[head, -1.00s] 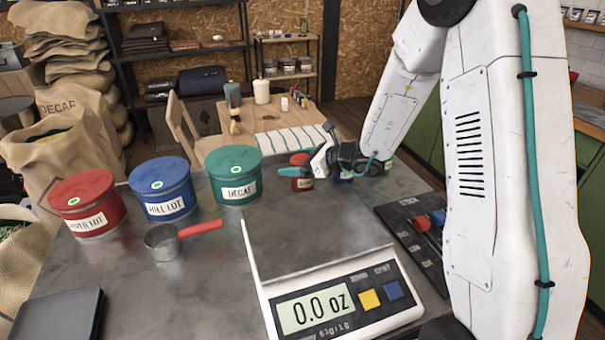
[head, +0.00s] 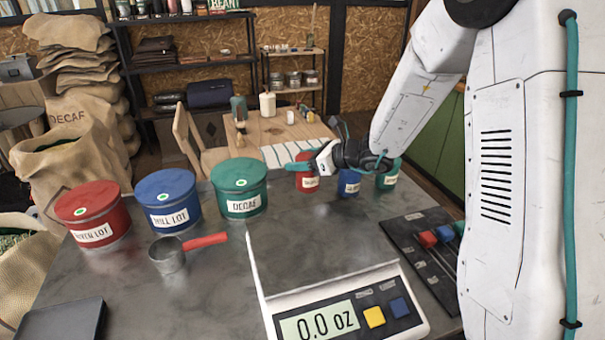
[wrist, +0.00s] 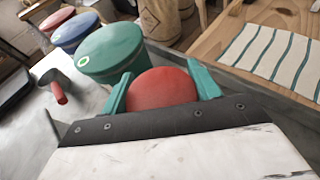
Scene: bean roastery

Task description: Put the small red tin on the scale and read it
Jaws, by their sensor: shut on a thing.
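The small red tin (head: 306,178) is at the far side of the metal table, in my gripper (head: 302,168). In the wrist view its red lid (wrist: 162,88) sits between the two teal fingers, which are shut on it. It looks upright; whether its base clears the table is hard to tell. The scale (head: 385,318) stands at the front with a bare plate (head: 315,245), and its display (head: 322,323) reads 0.0 oz. The tin and gripper are beyond the plate, not over it.
Small blue (head: 349,184) and green (head: 387,181) tins stand right of the red one. Large red (head: 93,213), blue (head: 167,200) and green (head: 240,187) tins line the left, with a red-handled scoop (head: 168,255) before them. A dark panel with knobs (head: 425,250) lies right of the scale.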

